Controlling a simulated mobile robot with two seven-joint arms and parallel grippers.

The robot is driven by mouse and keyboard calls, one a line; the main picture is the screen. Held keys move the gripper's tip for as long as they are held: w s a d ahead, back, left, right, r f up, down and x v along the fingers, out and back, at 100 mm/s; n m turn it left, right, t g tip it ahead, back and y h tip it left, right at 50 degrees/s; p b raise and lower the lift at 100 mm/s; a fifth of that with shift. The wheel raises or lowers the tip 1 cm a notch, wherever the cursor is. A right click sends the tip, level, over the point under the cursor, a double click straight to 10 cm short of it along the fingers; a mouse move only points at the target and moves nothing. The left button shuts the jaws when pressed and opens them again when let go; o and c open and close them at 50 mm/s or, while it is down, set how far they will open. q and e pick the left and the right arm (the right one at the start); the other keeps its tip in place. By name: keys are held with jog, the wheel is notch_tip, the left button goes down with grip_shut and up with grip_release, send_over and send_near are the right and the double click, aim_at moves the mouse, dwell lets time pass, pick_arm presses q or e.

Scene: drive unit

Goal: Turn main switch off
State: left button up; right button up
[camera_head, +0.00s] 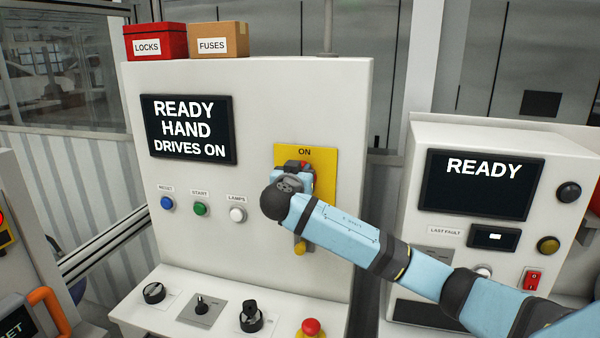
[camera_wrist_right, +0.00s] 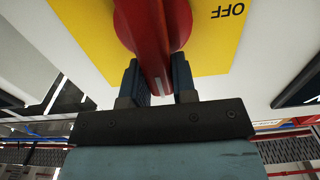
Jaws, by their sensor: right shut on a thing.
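The main switch is a red handle on a yellow plate (camera_head: 322,167) marked ON at its top, on the tall white cabinet. In the head view my arm and hand cover most of the switch, and only a bit of red shows above the hand. In the right wrist view the red handle (camera_wrist_right: 152,38) stands between the fingers, and the plate (camera_wrist_right: 218,50) reads OFF upside down. My right gripper (camera_wrist_right: 158,78) is shut on the red handle; it also shows in the head view (camera_head: 298,172). My left gripper is not in view.
A red LOCKS box (camera_head: 155,41) and a FUSES box (camera_head: 218,41) stand on the cabinet top. Below are several knobs and a red mushroom button (camera_head: 311,327). A second cabinet with a READY screen (camera_head: 482,184) stands at the right, behind my arm.

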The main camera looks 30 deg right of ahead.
jog(key=shift+a+f+n+b, duration=0.1)
jog(key=shift+f+n+b, duration=0.25)
jog(key=shift+b, duration=0.55)
jog(key=n+b, duration=0.1)
jog(key=b, duration=0.2)
jog(key=shift+w+a+n, duration=0.25)
jog(key=shift+w+n, duration=0.05)
jog(key=shift+n, duration=0.45)
jog(key=n+p, duration=0.1)
jog(key=n, duration=0.4)
jog(key=w+a+f+n+p, duration=0.1)
jog(key=n+p, duration=0.1)
jog(key=n, duration=0.2)
jog(key=f+n+p, duration=0.1)
jog(key=n, duration=0.4)
jog(key=shift+w+a+f+n+p, duration=0.2)
jog(key=shift+w+f+n+p, duration=0.1)
jog(key=shift+w+p, duration=0.1)
